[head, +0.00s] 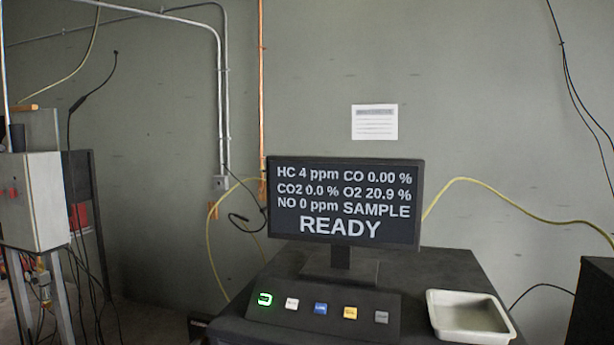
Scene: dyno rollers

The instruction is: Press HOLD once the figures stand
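The dark monitor (344,203) stands on the bench and shows HC 4 ppm, CO 0.00 %, CO2 0.0 %, O2 20.9 %, NO 0 ppm, SAMPLE and READY. In front of it lies a sloped black button panel (338,330). From left to right it has a green button (265,299) that looks lit, a white button (292,303), a blue button (320,308), a yellow button (350,313) and a grey button (381,317). Their labels are too small to read, so I cannot tell which is HOLD. Neither of my grippers is in view.
A shallow pale tray (470,316) sits on the dark bench (445,265) right of the panel. A yellow hose (500,197) runs behind the monitor. A grey box on legs (35,200) stands at the left. A dark cabinet (594,300) is at the right edge.

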